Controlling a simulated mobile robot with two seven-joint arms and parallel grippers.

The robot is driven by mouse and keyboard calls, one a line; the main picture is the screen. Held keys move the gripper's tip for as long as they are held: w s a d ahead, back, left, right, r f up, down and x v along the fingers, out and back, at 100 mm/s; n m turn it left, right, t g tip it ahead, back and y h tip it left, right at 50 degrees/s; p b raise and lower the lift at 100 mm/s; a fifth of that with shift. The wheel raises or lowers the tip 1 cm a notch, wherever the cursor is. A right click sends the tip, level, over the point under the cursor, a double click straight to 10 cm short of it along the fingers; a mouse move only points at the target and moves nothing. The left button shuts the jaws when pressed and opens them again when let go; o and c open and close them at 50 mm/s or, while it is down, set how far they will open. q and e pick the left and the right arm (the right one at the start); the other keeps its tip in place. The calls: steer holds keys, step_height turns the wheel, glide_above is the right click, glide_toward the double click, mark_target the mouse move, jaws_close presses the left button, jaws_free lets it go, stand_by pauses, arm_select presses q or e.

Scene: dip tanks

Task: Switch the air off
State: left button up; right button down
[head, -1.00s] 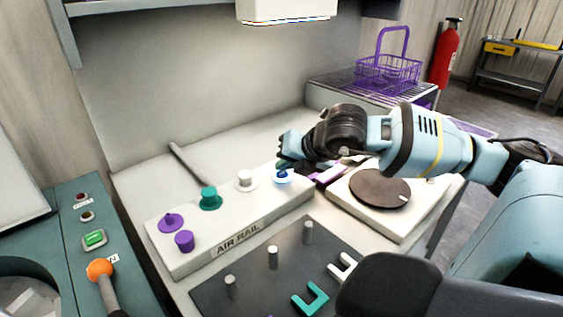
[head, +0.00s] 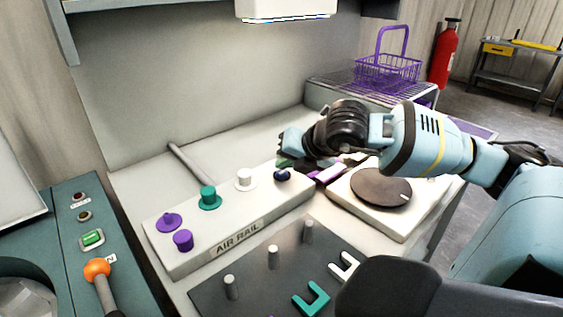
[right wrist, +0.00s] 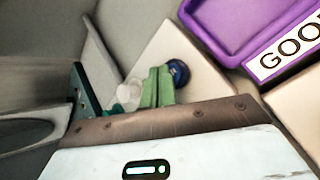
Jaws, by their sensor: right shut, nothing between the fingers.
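The white air rail (head: 200,258), labelled AIR RAIL, stands on the bench with a row of knobs on top. These are purple knobs (head: 183,240) at the left end, a teal knob (head: 209,198), a white knob (head: 245,179) and a dark blue knob (head: 282,175) at the right end. My right gripper (head: 284,162) is shut and empty, just behind the blue knob. In the right wrist view its green fingers (right wrist: 158,88) are together right beside the blue knob (right wrist: 179,73); I cannot tell whether they touch. My left gripper is not in view.
A dark plate with pegs (head: 255,275) lies in front of the rail. A white block with a brown disc (head: 380,188) stands to the right, under my right arm. A grey rod (head: 188,163) lies behind the rail. A teal panel with an orange-ball lever (head: 97,269) is at left.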

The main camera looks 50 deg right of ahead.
mark_target(286, 175)
steer(key=shift+r, duration=0.1)
